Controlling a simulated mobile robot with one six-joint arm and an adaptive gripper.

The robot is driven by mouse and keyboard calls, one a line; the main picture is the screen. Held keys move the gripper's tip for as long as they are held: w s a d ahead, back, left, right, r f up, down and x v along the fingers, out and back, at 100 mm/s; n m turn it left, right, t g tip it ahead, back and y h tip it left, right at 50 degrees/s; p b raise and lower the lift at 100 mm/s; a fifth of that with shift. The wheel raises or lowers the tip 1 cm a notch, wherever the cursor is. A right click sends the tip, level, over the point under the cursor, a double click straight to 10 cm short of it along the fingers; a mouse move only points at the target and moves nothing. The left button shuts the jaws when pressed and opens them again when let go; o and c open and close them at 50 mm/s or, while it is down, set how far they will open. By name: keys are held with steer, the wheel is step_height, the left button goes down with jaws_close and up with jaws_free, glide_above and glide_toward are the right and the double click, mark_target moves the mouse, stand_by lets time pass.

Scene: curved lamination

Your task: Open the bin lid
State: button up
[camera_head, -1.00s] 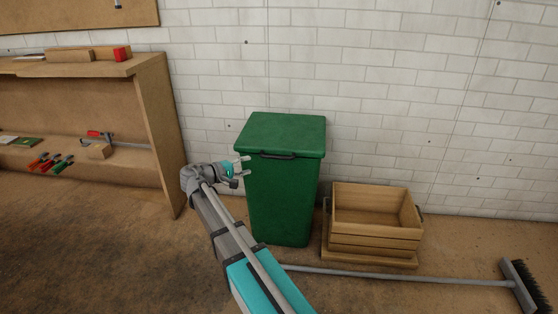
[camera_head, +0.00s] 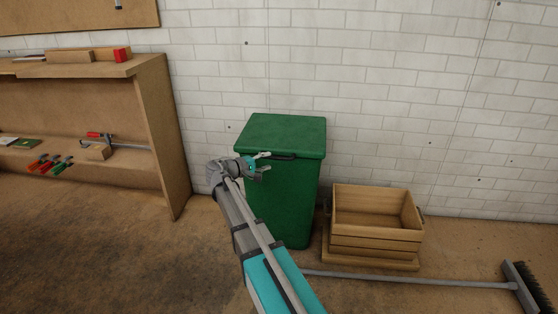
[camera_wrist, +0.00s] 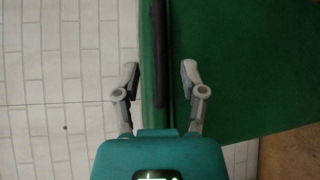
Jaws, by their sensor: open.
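The green bin (camera_head: 290,205) stands upright against the white brick wall. Its green lid (camera_head: 284,132) is closed, with a dark handle (camera_head: 285,157) along the front edge. My gripper (camera_head: 265,163) is at the left part of the lid's front edge, close to the handle. In the wrist view my gripper (camera_wrist: 158,75) is open, with one finger on each side of the handle's line. The dark handle (camera_wrist: 160,50) runs between and beyond the fingertips there. I cannot tell whether a finger touches it.
A wooden crate (camera_head: 378,242) stands right of the bin. A broom (camera_head: 420,280) lies on the floor in front of it. A wooden shelf unit (camera_head: 160,130) with clamps stands at the left. The floor at the lower left is clear.

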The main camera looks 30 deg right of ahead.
mark_target(278, 158)
steer(key=shift+b+x, duration=0.3)
steer(key=shift+x, duration=2.5)
jaws_close()
steer(key=shift+d, duration=0.15)
steer(key=shift+r, duration=0.1)
